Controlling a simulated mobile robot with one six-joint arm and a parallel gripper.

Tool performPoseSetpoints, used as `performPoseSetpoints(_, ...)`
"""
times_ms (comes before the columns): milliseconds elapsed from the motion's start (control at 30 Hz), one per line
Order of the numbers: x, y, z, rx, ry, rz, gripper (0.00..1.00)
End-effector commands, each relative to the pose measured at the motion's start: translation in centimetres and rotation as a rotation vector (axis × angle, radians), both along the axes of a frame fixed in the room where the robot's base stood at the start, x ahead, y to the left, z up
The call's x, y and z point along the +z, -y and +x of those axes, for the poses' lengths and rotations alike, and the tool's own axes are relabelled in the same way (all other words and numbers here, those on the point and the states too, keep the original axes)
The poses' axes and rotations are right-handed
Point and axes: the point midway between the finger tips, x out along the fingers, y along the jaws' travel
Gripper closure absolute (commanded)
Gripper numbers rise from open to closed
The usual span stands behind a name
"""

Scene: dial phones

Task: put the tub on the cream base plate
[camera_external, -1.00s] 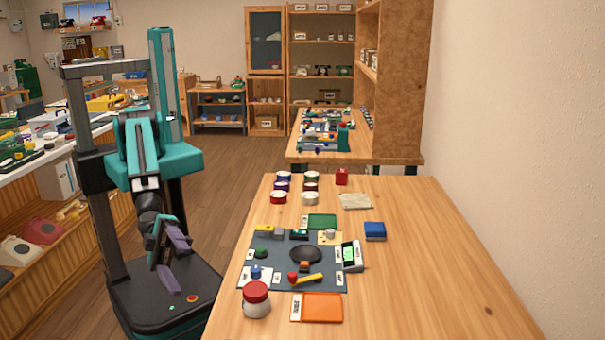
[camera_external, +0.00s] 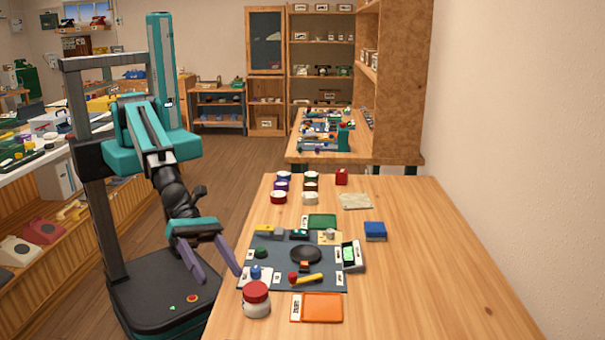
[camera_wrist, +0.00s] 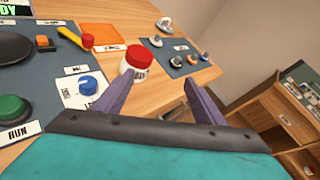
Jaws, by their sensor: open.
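A white tub with a red lid (camera_external: 256,300) stands upright near the table's front left corner. It also shows in the wrist view (camera_wrist: 135,63), just beyond the left fingertip. A cream plate (camera_external: 322,241) lies at the far right part of the dark mat, with a small pale knob-like piece on it; I take this for the cream base plate. It is not clearly seen in the wrist view. My gripper (camera_external: 221,278) is open and empty, beside the table's left edge, left of the tub. Its two purple fingers (camera_wrist: 158,90) point toward the table, apart from the tub.
The dark mat (camera_external: 276,243) holds a black disc (camera_external: 306,254), a yellow lever (camera_external: 308,279) and a blue knob (camera_external: 255,270) close to the tub. An orange tray (camera_external: 322,307) lies right of the tub. Several round tins stand at the back left. The table's right side is clear.

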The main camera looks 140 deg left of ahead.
Motion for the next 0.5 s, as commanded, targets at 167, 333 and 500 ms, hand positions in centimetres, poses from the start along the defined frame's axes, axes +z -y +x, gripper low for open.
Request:
performPoseSetpoints(167,0.4,-2.9,0.1,0.000,-0.022,0.216,0.36)
performPoseSetpoints(333,0.4,-3.9,0.1,0.001,-0.032,0.297,0.36)
performPoseSetpoints(500,0.4,-4.0,0.1,0.001,-0.032,0.300,0.36)
